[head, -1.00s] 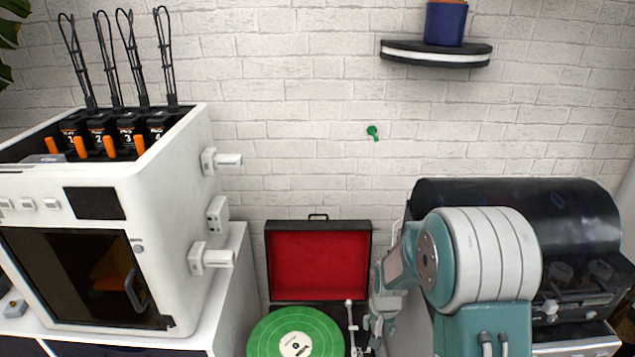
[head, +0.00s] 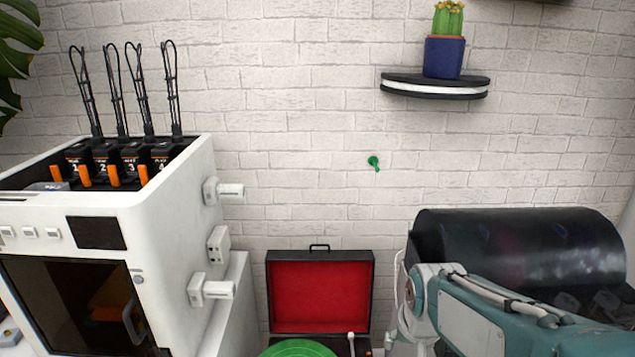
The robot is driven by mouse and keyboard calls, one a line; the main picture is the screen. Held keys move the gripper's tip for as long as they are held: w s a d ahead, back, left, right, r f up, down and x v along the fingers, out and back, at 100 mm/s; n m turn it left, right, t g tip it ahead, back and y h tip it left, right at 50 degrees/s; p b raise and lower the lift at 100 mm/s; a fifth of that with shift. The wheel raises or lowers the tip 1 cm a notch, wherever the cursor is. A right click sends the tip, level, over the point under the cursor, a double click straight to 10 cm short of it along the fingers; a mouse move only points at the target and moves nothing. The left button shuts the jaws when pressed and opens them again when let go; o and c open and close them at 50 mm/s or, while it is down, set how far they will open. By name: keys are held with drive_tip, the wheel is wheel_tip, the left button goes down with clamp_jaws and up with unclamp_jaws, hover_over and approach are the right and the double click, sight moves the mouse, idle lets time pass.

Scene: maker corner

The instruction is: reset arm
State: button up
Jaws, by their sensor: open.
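My arm's teal and grey links show at the lower right in the head view, in front of a dark-covered machine. A pale joint of the arm sits near the right side of the record player. The arm runs off the bottom edge, and my gripper's fingers do not show. The record player (head: 320,290) has its red-lined lid up, and part of its green record (head: 298,348) shows at the bottom edge.
A white multi-spool printer (head: 170,235) stands at the left. The dark-covered machine (head: 520,240) stands at the right. A wall shelf (head: 435,90) holds a cactus in a blue pot (head: 444,58).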

drive_tip(key=s+r+n+t, duration=0.1)
drive_tip(key=s+r, duration=0.5)
drive_tip(key=s, duration=0.7)
drive_tip(key=shift+r+n+t, duration=0.15)
drive_tip(key=shift+n+t, duration=0.15)
drive_tip(key=shift+t, duration=0.2)
